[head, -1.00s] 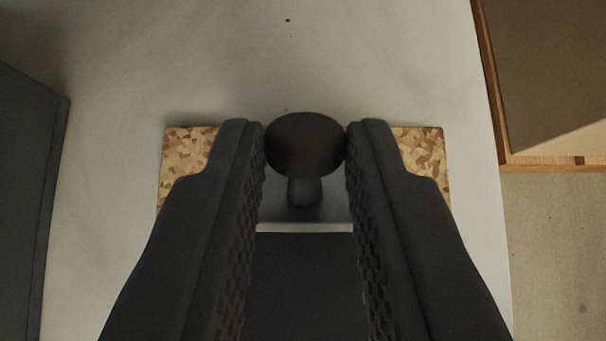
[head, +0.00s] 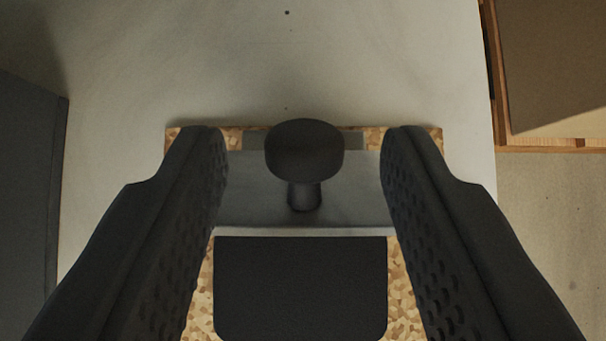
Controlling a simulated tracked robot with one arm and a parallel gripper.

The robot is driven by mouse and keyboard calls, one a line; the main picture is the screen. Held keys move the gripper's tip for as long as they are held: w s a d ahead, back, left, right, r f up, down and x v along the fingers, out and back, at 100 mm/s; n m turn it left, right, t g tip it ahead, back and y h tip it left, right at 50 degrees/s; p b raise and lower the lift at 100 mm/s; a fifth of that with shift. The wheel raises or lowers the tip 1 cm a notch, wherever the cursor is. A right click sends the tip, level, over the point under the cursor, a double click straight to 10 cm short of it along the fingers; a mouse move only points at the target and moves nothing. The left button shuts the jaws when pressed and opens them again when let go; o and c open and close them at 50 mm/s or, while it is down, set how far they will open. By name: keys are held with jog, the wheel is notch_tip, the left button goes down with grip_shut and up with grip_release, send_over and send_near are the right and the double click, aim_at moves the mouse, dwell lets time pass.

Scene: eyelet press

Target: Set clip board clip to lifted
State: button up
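The clip board (head: 200,305) is a mottled tan, cork-like board on a pale surface. Its clip has a grey metal plate (head: 245,195) with a dark round knob (head: 304,150) on a short stem, and a dark flat panel (head: 300,285) in front of it. My gripper (head: 304,150) is open, with one finger on each side of the knob and a clear gap to it on both sides. The fingers cover parts of the board's left and right sides. I cannot tell the clip's angle for certain from this view.
A dark grey block (head: 30,190) stands at the left. A brown box-like piece with a wooden edge (head: 555,145) is at the upper right. The pale surface (head: 200,70) behind the board is clear.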

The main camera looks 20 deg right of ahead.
jog(key=shift+s, duration=0.1)
dwell(0.3)
jog(key=p+v, duration=0.4)
jog(key=v, duration=0.9)
jog(key=shift+s, duration=0.25)
jog(key=shift+a+r, duration=0.1)
jog(key=shift+r, duration=0.05)
